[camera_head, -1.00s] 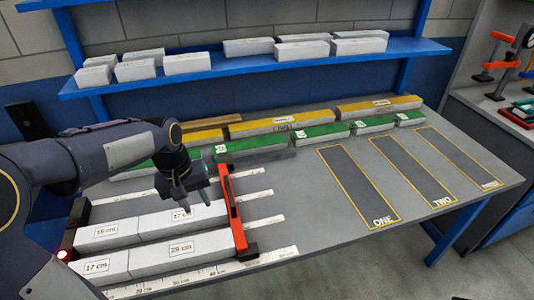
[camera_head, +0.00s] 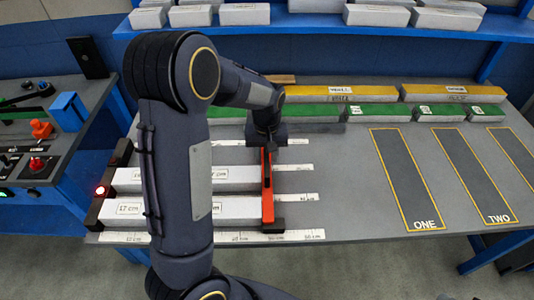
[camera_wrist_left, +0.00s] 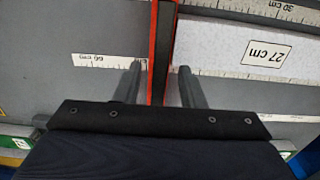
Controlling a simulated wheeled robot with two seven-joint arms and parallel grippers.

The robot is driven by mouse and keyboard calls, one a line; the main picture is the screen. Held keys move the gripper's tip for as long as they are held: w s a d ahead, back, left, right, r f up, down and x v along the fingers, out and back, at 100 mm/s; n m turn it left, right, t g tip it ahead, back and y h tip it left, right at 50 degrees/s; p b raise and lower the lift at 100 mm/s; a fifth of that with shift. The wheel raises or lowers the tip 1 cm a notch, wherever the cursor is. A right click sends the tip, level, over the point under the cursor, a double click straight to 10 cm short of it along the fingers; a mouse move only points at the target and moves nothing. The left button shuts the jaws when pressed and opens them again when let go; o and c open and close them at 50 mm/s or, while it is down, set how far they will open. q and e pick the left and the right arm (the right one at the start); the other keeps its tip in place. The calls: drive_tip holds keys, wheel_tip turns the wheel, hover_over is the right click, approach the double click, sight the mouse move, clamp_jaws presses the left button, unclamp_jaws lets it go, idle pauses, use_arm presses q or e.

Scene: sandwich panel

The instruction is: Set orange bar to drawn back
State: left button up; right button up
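The orange bar (camera_head: 267,188) lies across the rulers in the head view, with dark end pieces. It stands at the right-hand ends of two rows of white blocks (camera_head: 236,207). In the left wrist view the bar (camera_wrist_left: 153,40) runs down the middle. My left gripper (camera_wrist_left: 159,69) is open, with one finger on each side of the bar and visible gaps. In the head view my left gripper (camera_head: 267,144) is over the far part of the bar, its fingers mostly hidden by the wrist. My right gripper is not in view.
Green (camera_head: 365,112) and yellow-topped (camera_head: 340,93) blocks line the table's back. Grey marked areas (camera_head: 404,180) lie clear at the right. A blue shelf (camera_head: 330,30) holds white blocks.

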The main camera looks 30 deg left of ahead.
use_arm(q)
drive_tip(key=shift+f, duration=0.1)
clamp_jaws()
idle(0.3)
